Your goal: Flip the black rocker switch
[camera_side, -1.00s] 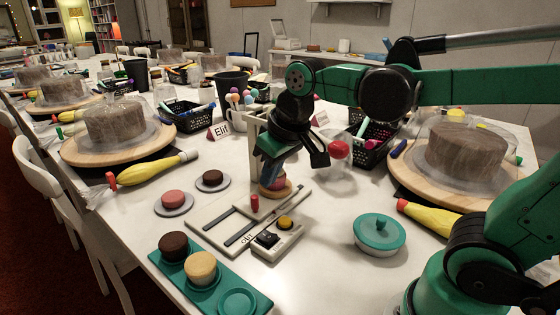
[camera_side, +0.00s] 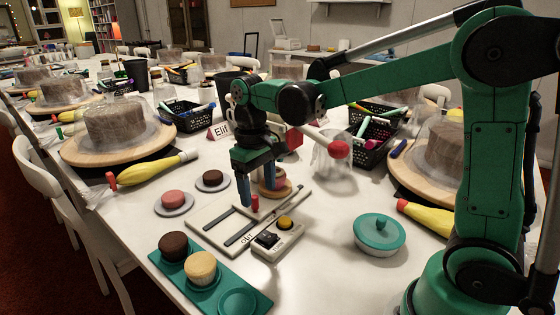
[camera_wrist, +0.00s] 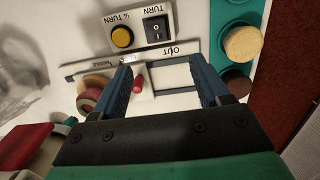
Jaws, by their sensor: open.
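The black rocker switch (camera_side: 267,238) sits on a small white control box (camera_side: 278,248) beside a yellow button (camera_side: 285,222). In the wrist view the rocker switch (camera_wrist: 156,28) is at the top, past the fingertips, next to the yellow button (camera_wrist: 122,37). My gripper (camera_side: 258,196) points down over the white slotted plate behind the box. Its two blue fingers are apart and hold nothing. In the wrist view, my gripper (camera_wrist: 164,76) has a red peg (camera_wrist: 138,84) showing between its fingers, nearer the left one. The fingers appear apart from the switch.
A teal tray (camera_side: 222,290) with small cakes lies in front of the box. A teal lidded pot (camera_side: 380,235) stands to its right. Two small cakes on grey discs (camera_side: 174,209) are to the left. A red-ended rod (camera_side: 338,149) juts near my wrist.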

